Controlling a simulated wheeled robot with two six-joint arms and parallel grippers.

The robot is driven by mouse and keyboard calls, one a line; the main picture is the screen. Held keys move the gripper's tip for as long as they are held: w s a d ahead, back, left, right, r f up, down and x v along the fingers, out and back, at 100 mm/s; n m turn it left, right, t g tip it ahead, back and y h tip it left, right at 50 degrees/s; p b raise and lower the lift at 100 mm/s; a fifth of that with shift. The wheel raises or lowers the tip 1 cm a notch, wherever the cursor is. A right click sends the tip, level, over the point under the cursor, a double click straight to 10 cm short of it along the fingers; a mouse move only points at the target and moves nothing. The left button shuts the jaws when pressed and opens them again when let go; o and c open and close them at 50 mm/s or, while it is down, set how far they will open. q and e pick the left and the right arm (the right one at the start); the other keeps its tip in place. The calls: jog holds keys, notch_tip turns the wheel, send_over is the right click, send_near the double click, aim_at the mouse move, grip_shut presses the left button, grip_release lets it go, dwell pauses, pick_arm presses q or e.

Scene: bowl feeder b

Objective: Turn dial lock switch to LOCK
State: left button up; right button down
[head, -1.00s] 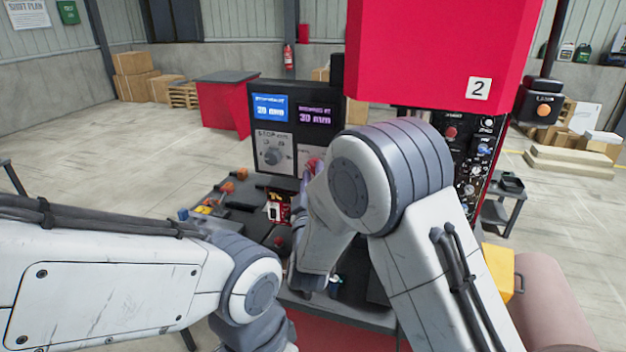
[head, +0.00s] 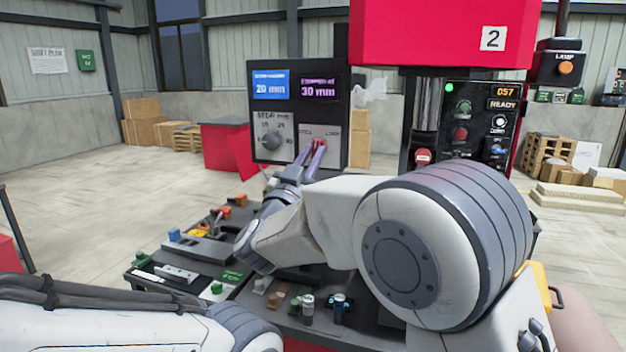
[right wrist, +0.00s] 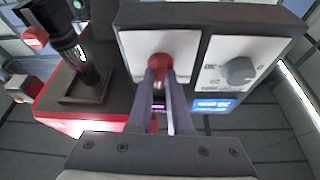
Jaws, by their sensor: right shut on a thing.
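The red dial lock switch (head: 321,141) sits on a pale plate at the lower right of the black display box. It also shows in the right wrist view (right wrist: 160,61). Small lettering is on the plate, with what looks like LOCK on its right side. My right gripper (head: 316,148) reaches up to the switch and is shut on its red knob, with a finger on each side in the right wrist view (right wrist: 159,78). The fingers hide part of the knob, so its exact setting is hard to tell. My left gripper is out of view.
A grey STOP dial (head: 271,141) is close left of the switch, under the blue 20 mm screen (head: 271,85). A red machine head (head: 440,35) and a control panel (head: 475,125) stand to the right. Small parts cover the bench (head: 205,275) below.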

jog(key=shift+w+a+r+m+g+h+b, duration=0.1)
jog(key=shift+m+g+h+b, duration=0.65)
jog(key=shift+m, duration=1)
jog(key=shift+s+a+f+m+g+h+b, duration=0.1)
jog(key=shift+m+g+h+b, duration=0.35)
jog(key=shift+m+b, duration=0.95)
jog(key=shift+w+r+m+g+h+b, duration=0.1)
jog(key=shift+m+g+h+b, duration=0.5)
jog(key=shift+m, duration=1.55)
jog(key=shift+h, duration=0.3)
jog(key=c, duration=0.8)
grip_release()
jog(key=shift+c, duration=0.2)
